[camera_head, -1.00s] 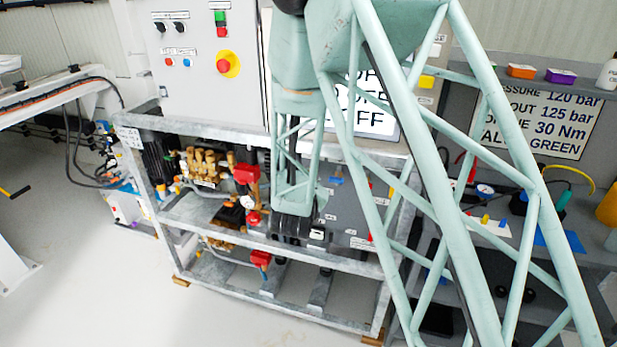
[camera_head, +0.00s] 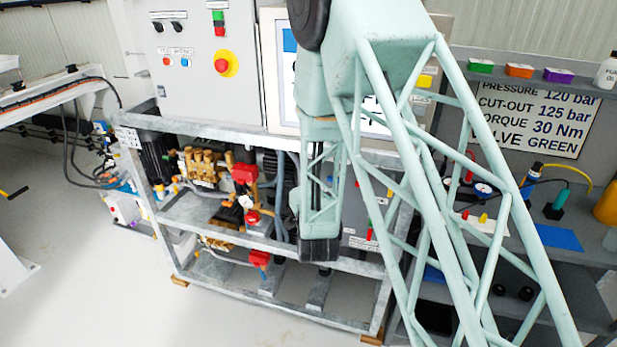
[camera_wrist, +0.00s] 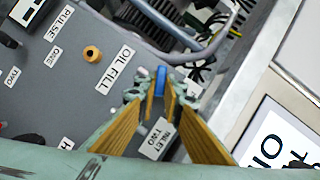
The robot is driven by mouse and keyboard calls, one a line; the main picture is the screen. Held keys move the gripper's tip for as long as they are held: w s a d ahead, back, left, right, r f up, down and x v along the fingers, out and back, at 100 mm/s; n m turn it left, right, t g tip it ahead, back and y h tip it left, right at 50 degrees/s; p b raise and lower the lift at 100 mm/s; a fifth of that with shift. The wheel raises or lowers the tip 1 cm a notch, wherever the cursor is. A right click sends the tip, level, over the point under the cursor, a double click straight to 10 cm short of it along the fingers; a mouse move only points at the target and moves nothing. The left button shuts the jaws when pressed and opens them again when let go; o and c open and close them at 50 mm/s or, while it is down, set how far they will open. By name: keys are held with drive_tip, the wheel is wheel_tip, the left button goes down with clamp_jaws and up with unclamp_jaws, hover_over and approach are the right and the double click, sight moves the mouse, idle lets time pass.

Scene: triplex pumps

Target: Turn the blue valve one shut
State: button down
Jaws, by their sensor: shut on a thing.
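In the wrist view a narrow blue handle (camera_wrist: 160,80) stands between the tips of my gripper (camera_wrist: 160,96). The tips are closed on it from both sides. A label reading "INLET TWO" (camera_wrist: 158,139) lies between the fingers, close to the handle. No label naming it valve one is readable beside it. The handle's base and its turn angle are hidden by the fingers. In the head view my arm hangs in front of the pump frame's grey panel (camera_head: 356,224) and covers the blue handle; the fingertips cannot be made out there.
A metal frame rail (camera_wrist: 262,85) runs at right. In the head view red valves (camera_head: 244,173) sit left of my arm.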

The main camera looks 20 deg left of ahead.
drive_tip(key=shift+f+m+t+y, duration=0.15)
drive_tip(key=shift+m+t+y, duration=0.2)
drive_tip(key=shift+m, duration=0.75)
drive_tip(key=shift+f+m+t+y, duration=0.1)
drive_tip(key=shift+m+t+y, duration=0.25)
drive_tip(key=shift+m, duration=0.75)
drive_tip(key=c, duration=2.7)
unclamp_jaws()
drive_tip(key=shift+c, duration=0.2)
drive_tip(key=v, duration=1.2)
drive_tip(key=shift+w, duration=0.1)
